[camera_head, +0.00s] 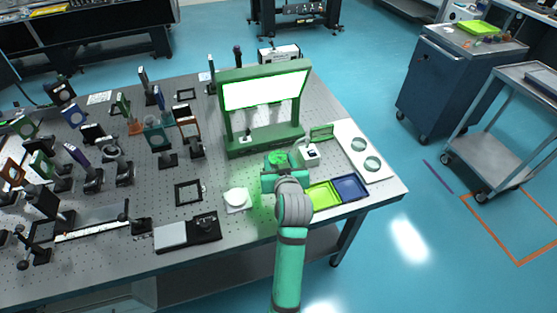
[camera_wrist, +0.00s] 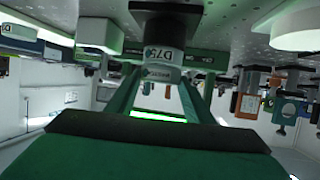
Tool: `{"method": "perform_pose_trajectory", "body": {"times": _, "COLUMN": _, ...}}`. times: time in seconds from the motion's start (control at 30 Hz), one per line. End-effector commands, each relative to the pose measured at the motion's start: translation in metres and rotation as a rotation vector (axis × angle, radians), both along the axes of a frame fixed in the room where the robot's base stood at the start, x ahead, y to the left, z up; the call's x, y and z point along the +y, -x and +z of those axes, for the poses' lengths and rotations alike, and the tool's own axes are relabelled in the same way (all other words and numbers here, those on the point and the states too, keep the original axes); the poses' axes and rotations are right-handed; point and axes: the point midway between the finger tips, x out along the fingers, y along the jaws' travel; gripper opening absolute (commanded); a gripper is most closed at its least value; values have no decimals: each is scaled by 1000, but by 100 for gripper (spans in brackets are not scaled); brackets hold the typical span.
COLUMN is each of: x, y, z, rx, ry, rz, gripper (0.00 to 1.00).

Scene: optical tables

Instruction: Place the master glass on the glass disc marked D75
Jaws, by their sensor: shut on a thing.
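My gripper (camera_wrist: 157,90) is shut on the master glass (camera_wrist: 157,74), a short pale cylinder with a dark green label, seen in the inverted wrist view. The last character is cut off; this looks like the D75 disc. The two look very close; I cannot tell whether they touch. In the head view my gripper (camera_head: 280,166) is over the table in front of the green lamp frame, and my arm hides the stand and glass.
The lit green lamp frame (camera_head: 228,125) stands just behind. A small white device (camera_head: 308,151) is close on the right. Yellow-green (camera_head: 322,195) and blue (camera_head: 349,187) trays lie near the front right. A white board (camera_head: 377,174) holds two round glasses. Optical mounts crowd the left.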

Motion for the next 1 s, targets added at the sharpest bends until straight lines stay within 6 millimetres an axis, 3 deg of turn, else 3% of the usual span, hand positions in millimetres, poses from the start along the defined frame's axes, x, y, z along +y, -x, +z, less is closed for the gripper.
{"method": "perform_pose_trajectory", "body": {"times": 0.23, "x": 0, "y": 0, "z": -2, "rx": -1, "ry": 0, "rz": -1, "gripper": 21}}
{"method": "perform_pose_trajectory", "body": {"times": 0.27, "x": 0, "y": 0, "z": -3, "rx": 0, "ry": 0, "rz": -1, "gripper": 52}}
{"method": "perform_pose_trajectory", "body": {"times": 0.33, "x": 0, "y": 0, "z": -2, "rx": 0, "ry": 0, "rz": -1, "gripper": 66}}
{"method": "perform_pose_trajectory", "body": {"times": 0.7, "x": 0, "y": 0, "z": 2, "rx": -1, "ry": 0, "rz": -1, "gripper": 66}}
{"method": "perform_pose_trajectory", "body": {"times": 1.0, "x": -8, "y": 45, "z": 19, "rx": -1, "ry": 2, "rz": -2, "gripper": 66}}
